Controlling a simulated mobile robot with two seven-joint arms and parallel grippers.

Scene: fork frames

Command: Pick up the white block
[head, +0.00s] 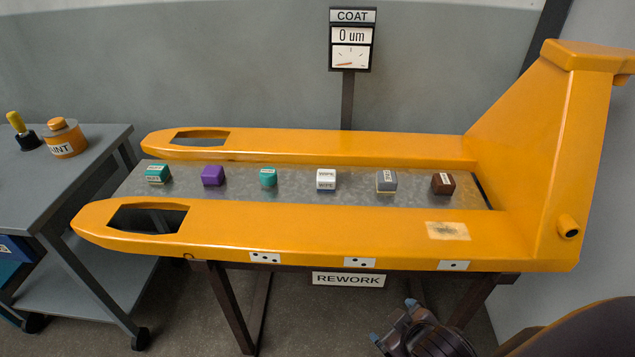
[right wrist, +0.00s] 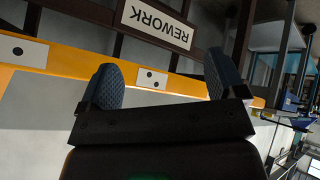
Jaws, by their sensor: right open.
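The white block is not visible in the wrist view. My left gripper is not in view.
The near orange fork arm (head: 330,231) stands between my right gripper and the row. A REWORK sign (head: 349,280) hangs below it. A grey cart (head: 60,185) stands at left.

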